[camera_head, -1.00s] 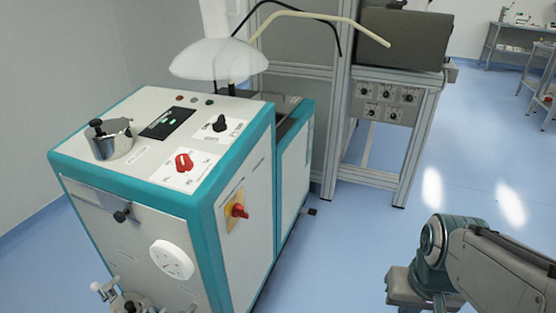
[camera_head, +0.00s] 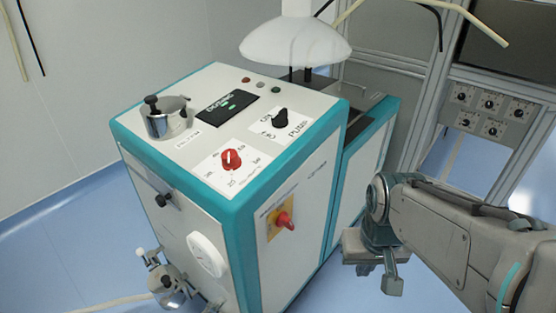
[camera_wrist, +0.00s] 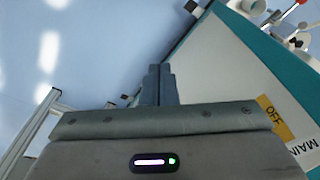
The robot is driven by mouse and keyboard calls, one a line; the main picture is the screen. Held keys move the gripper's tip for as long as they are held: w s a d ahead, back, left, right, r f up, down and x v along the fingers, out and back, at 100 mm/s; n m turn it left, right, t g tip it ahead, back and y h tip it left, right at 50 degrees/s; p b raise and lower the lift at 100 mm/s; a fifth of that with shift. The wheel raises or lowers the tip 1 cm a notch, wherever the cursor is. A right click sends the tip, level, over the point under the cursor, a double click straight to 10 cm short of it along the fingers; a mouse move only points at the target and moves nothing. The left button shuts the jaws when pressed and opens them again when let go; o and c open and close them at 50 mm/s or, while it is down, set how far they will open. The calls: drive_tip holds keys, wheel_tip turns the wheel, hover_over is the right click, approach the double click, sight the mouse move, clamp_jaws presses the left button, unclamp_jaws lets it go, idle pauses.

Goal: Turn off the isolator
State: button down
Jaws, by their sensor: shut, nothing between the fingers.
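The isolator is a red rotary knob (camera_head: 284,219) on a yellow plate (camera_head: 272,231), on the right side panel of the teal and white machine (camera_head: 300,180). The knob looks tilted off vertical, but its exact setting is too small to read. In the wrist view a corner of the yellow plate (camera_wrist: 274,118) shows the word OFF, beside a MAIN label (camera_wrist: 305,152); the knob is hidden there. My gripper (camera_head: 392,287) is to the right of the isolator, apart from it. Its fingers (camera_wrist: 160,84) are together and empty in the wrist view.
On the machine's sloped top are another red knob (camera_head: 231,159), a black knob (camera_head: 280,118), a display (camera_head: 226,103) and a metal pot (camera_head: 166,117). A metal frame with control knobs (camera_head: 490,112) stands at the back right. Blue floor is clear left of the machine.

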drive_tip(key=shift+d, duration=0.1)
drive_tip(key=w+a+r+n+g+y+p, duration=0.1)
drive_tip(key=w+a+r+n+y+p, duration=0.1)
drive_tip(key=w+r+n+p, duration=0.3)
drive_tip(key=w+a+r+n+g+y+p, duration=0.1)
drive_tip(key=w+a+r+n+y+p, duration=0.2)
drive_tip(key=w+r+n+p, duration=0.3)
drive_tip(key=w+y+p, duration=0.1)
drive_tip(key=w+p, duration=0.2)
drive_tip(key=w, duration=0.3)
drive_tip(key=shift+w+a+r+g, duration=0.15)
drive_tip(key=shift+w+r+g, duration=0.15)
drive_tip(key=shift+w+r, duration=0.1)
drive_tip(key=shift+f, duration=0.1)
